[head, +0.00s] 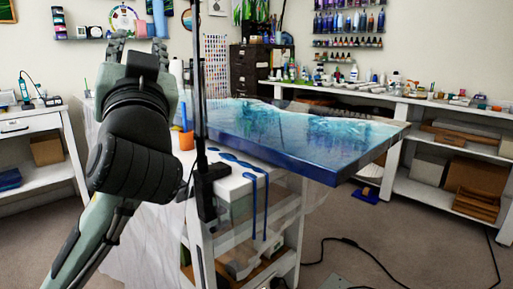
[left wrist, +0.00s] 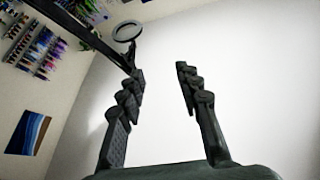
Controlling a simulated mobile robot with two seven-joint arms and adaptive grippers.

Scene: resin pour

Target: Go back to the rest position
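My left gripper (head: 139,44) is raised at the left of the head view, pointing up in front of the wall and the left end of the worktable. In the left wrist view my left gripper (left wrist: 160,71) is open, its two fingers apart with only pale wall between them. It holds nothing. My right gripper is in neither view. A glossy blue and teal resin slab (head: 290,132) lies on the white worktable (head: 225,185), to the right of my left arm and clear of it.
A black upright post (head: 201,100) stands at the table close to my left arm. A ring-shaped thing on a dark arm (left wrist: 127,31) shows near the fingers. An orange cup (head: 186,139) stands on the table. Shelves (head: 440,150) line the right. A black cable (head: 370,257) crosses the floor.

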